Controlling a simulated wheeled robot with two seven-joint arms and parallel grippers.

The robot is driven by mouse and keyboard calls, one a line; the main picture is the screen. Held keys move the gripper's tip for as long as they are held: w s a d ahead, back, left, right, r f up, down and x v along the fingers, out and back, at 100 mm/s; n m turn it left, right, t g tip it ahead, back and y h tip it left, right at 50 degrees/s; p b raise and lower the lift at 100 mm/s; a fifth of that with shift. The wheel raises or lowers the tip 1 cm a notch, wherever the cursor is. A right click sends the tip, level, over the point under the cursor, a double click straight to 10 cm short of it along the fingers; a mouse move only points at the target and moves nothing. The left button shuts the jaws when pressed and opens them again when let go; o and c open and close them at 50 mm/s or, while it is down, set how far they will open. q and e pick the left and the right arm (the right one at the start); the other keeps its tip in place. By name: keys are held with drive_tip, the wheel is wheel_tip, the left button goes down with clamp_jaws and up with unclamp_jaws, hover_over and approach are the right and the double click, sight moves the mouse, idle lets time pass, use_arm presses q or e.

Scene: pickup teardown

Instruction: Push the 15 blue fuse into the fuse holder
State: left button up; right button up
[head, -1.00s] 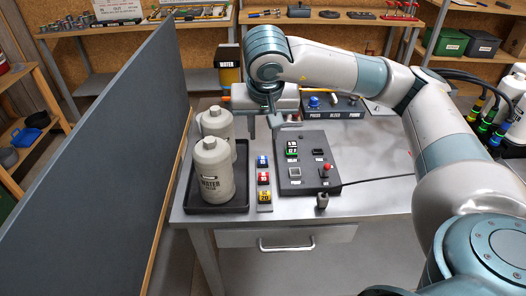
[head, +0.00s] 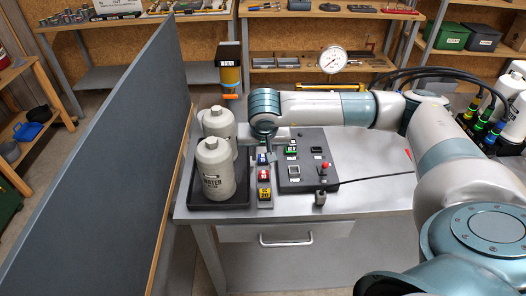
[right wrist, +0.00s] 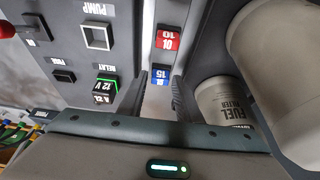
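The blue 15 fuse (head: 262,159) stands at the far end of a strip on the table, and it also shows in the right wrist view (right wrist: 160,75). My right gripper (head: 268,154) is over the far end of that strip. In the right wrist view my right gripper (right wrist: 157,96) is open, with one finger on each side of the blue fuse's line; contact is not visible. A black socket (right wrist: 64,76) near the FUSE label, apparently the fuse holder, is on the dark panel (head: 306,184); it also shows in the head view (head: 316,150). My left gripper is out of view.
A red fuse (head: 263,175) and a yellow fuse (head: 264,193) share the strip. White filter bottles (head: 215,170) stand in a black tray (head: 221,208) close on the left. A red-tipped lever (head: 324,167) and green relay (head: 291,147) rise from the panel.

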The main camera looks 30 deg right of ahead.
drive_tip(key=shift+f, duration=0.2)
clamp_jaws()
drive_tip(key=shift+r+p, duration=0.3)
drive_tip(key=shift+r, duration=0.75)
idle(0.5)
drive_tip(key=shift+r+p, duration=0.55)
drive_tip(key=shift+r, duration=1.45)
